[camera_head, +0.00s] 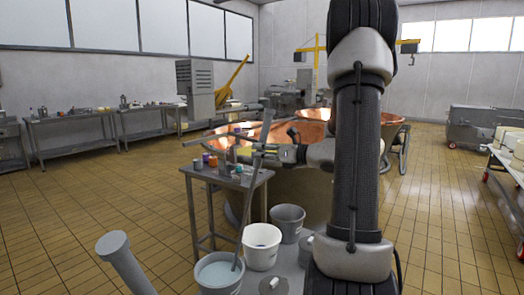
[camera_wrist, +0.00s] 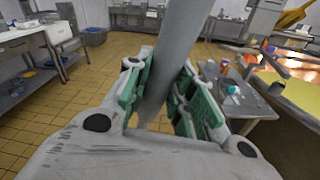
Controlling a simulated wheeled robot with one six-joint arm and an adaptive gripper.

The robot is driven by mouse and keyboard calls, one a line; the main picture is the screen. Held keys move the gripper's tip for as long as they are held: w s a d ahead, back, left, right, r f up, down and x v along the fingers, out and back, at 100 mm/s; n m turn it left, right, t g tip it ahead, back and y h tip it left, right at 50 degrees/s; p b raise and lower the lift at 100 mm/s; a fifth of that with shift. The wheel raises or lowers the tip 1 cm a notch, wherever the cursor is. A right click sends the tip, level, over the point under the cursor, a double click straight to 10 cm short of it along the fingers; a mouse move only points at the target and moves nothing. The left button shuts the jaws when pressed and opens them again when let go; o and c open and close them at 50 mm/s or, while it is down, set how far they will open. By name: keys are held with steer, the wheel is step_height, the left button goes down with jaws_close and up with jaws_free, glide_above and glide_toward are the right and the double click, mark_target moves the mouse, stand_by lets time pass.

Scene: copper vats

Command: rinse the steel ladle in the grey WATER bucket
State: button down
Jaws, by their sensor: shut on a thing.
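My gripper (camera_head: 264,150) is shut on the grey handle of the steel ladle (camera_head: 253,195). In the wrist view the handle (camera_wrist: 178,60) runs between the green finger pads of my gripper (camera_wrist: 165,92). The ladle hangs steeply, slightly tilted, with its lower end inside a bucket of pale water (camera_head: 202,286) at the bottom of the head view. The handle meets the water near the bucket's right inner side. The ladle's bowl is not visible. My gripper is well above the bucket.
A white bucket (camera_head: 262,254) and a grey bucket (camera_head: 289,230) stand close to the right of the water. A small steel table (camera_head: 255,182) with cups and jars stands behind. Copper vats (camera_head: 312,133) are beyond. The tiled floor to the left is mostly open.

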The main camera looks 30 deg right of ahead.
steer(key=shift+w, duration=0.1)
steer(key=shift+w, duration=0.4)
steer(key=shift+s, duration=0.95)
steer(key=shift+w, duration=0.95)
steer(key=shift+s, duration=1)
steer(key=shift+w, duration=1)
steer(key=shift+s, duration=1)
